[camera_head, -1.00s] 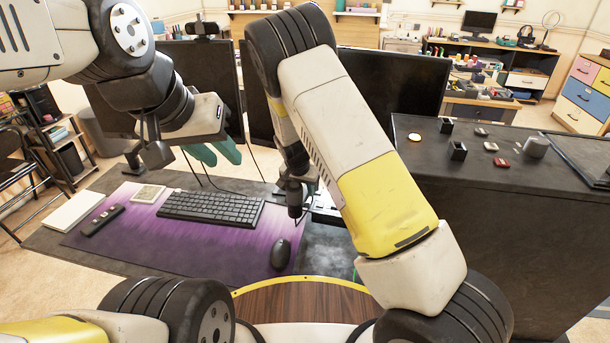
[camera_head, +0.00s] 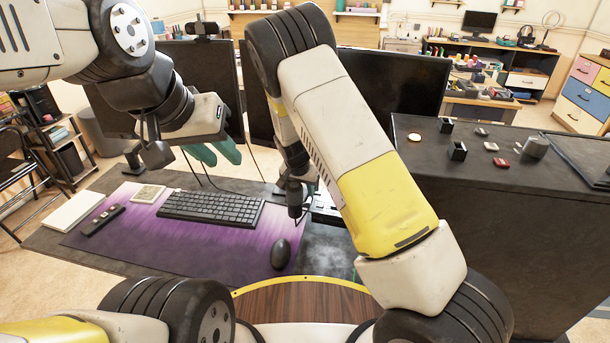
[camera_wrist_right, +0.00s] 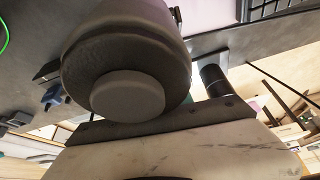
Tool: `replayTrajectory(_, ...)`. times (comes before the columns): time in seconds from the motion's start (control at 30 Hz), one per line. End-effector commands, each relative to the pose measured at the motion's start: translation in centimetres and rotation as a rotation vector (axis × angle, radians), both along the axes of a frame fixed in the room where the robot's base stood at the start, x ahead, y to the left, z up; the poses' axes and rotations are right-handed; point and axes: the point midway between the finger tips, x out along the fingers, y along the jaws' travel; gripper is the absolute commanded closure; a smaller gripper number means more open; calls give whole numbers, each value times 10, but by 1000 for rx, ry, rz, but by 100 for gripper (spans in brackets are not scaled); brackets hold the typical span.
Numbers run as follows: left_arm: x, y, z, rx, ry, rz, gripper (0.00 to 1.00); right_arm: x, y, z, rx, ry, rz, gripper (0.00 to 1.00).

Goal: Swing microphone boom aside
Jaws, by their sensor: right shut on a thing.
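The black microphone (camera_head: 295,198) hangs upright over the back of the desk, right of the keyboard, in the head view. The boom is mostly hidden behind my right forearm. In the right wrist view the microphone is a large dark cylinder with a paler round end (camera_wrist_right: 128,97), close against my right gripper's pale palm. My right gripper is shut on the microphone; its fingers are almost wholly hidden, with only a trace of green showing. My left gripper (camera_head: 214,152), with teal fingers, is open and empty in front of the left monitor (camera_head: 195,65), above the keyboard.
A keyboard (camera_head: 212,207) and mouse (camera_head: 281,253) lie on a purple mat (camera_head: 150,245). A right monitor (camera_head: 400,90) stands behind my right forearm. A dark cabinet (camera_head: 500,220) with small items on top stands at the right. The mat's front part is clear.

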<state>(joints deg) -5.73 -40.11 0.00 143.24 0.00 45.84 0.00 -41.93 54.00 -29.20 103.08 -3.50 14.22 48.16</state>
Motion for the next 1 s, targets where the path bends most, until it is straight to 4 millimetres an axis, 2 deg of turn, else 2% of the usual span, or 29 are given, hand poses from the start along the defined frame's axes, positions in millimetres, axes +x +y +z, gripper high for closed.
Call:
replayTrajectory(0.2, 0, 0, 0, 0, 0, 0, 69, 1, 2, 0, -1, -1, -12, 100)
replayTrajectory(0.4, 0, 0, 0, 0, 0, 0, 69, 6, 13, 1, 0, -2, -121, 100)
replayTrajectory(0.63, 0, 0, 0, 0, 0, 0, 69, 6, 13, 1, 1, -1, -124, 100)
replayTrajectory(0.67, 0, 0, 0, 0, 0, 0, 69, 6, 13, 1, 1, -1, -124, 67)
replayTrajectory(0.73, 0, 0, 0, 0, 0, 0, 69, 6, 13, 1, 1, -1, -123, 53)
replayTrajectory(0.77, 0, 0, 0, 0, 0, 0, 69, 6, 13, 1, 1, -1, -123, 51)
replayTrajectory(1.0, 0, 0, 0, 0, 0, 0, 69, 6, 13, 0, 1, 0, -122, 51)
